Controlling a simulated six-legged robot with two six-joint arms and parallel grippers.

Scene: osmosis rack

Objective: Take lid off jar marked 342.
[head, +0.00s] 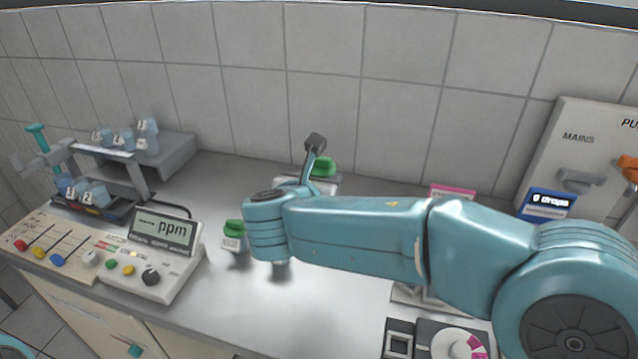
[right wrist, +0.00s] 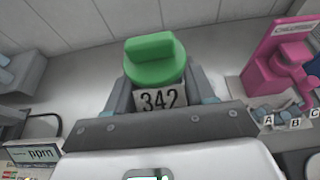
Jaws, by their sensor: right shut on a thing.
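The jar marked 342 (right wrist: 160,99) shows in the right wrist view, with a green lid (right wrist: 155,62) on top. The jar is between the two fingers of my right gripper (right wrist: 164,92), which is shut on its body below the lid. In the head view the green lid (head: 323,167) shows behind my right wrist, towards the wall. My arm hides most of the jar there. My left gripper is not in view.
Another green-lidded jar (head: 233,237) stands left of my right wrist. A ppm meter (head: 158,250) and a rack with small labelled cups (head: 85,192) are further left. A pink device (right wrist: 283,60) stands right of the held jar. The tiled wall is behind.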

